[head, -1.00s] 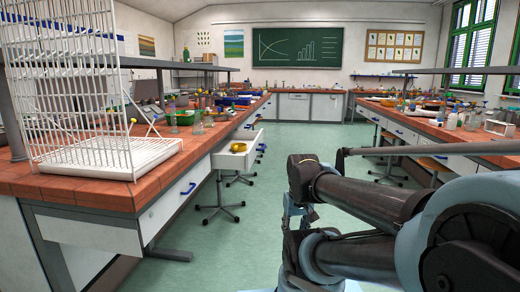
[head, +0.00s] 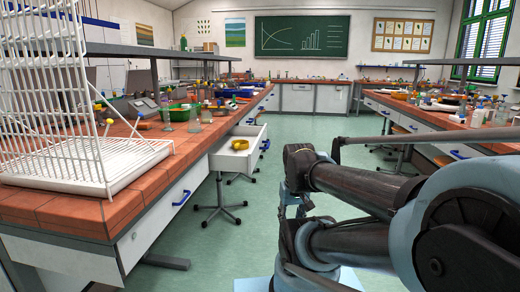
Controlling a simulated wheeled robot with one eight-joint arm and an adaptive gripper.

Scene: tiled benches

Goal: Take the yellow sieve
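A small yellow, bowl-like thing (head: 240,144) sits in a pulled-out white drawer (head: 232,160) on the aisle side of the left bench. It may be the yellow sieve, but it is too small to be sure. A yellow-orange round thing (head: 399,96) lies on the right bench, and its kind cannot be told. My arm is folded at the right of the head view, well apart from both. I cannot make out gripper fingers in it.
A white wire rack (head: 85,160) stands on the near end of the tiled left bench (head: 60,212). A wheeled stool (head: 218,208) stands below the drawer. The right bench (head: 465,134) carries clutter.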

